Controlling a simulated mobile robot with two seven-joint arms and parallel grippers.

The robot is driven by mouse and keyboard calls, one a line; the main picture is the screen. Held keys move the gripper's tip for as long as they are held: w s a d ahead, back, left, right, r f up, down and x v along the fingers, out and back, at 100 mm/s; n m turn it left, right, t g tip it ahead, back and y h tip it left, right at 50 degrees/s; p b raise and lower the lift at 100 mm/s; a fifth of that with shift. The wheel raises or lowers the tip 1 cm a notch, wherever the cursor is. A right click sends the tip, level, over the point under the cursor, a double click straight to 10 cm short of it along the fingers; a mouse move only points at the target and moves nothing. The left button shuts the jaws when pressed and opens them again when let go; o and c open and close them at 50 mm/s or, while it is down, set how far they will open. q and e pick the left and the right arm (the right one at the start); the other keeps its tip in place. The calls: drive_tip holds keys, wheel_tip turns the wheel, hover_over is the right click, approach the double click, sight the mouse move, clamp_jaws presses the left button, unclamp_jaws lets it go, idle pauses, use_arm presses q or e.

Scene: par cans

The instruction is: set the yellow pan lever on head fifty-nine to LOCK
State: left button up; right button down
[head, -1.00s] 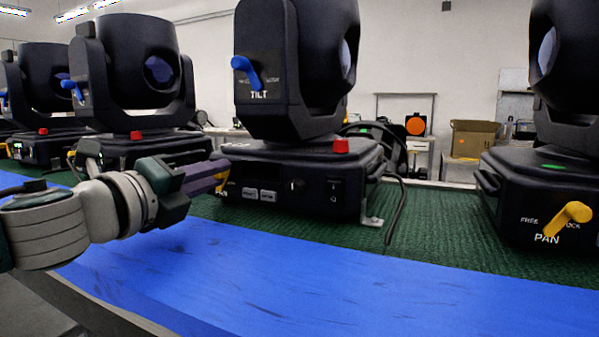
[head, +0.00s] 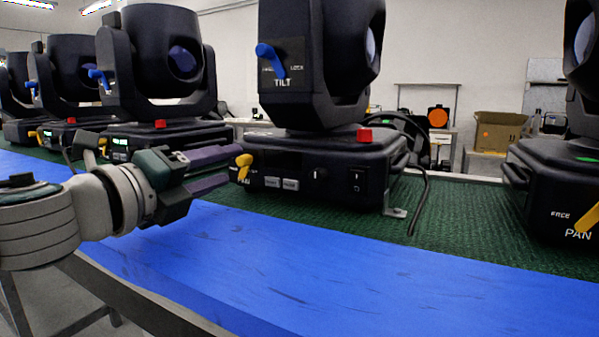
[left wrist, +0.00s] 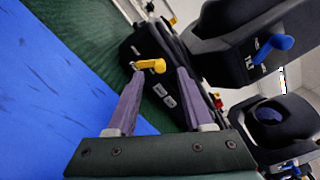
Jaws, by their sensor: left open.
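A yellow pan lever (head: 244,166) sits at the left front of the base of the middle moving head (head: 310,170). It also shows in the left wrist view (left wrist: 150,65), beyond and between my fingertips. No number can be read on this head. My left gripper (head: 228,167) is open and empty, its two purple fingers pointing at the lever; in the left wrist view (left wrist: 158,82) the fingers stand apart on both sides of it, not closed on it. The lever's FREE and LOCK marks are too small to read here. My right gripper is not in view.
A blue tilt lever (head: 270,60) is on the same head's yoke. Another head (head: 560,180) with a yellow pan lever (head: 589,218) stands at right, and several more stand at left. A blue strip (head: 330,280) runs clear along the front. A cable (head: 425,200) lies behind.

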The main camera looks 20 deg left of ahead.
use_arm(q)
drive_tip(key=shift+s+a, duration=0.15)
drive_tip(key=shift+s, duration=1.5)
drive_tip(key=shift+s+a, duration=0.1)
drive_tip(key=shift+s, duration=1.55)
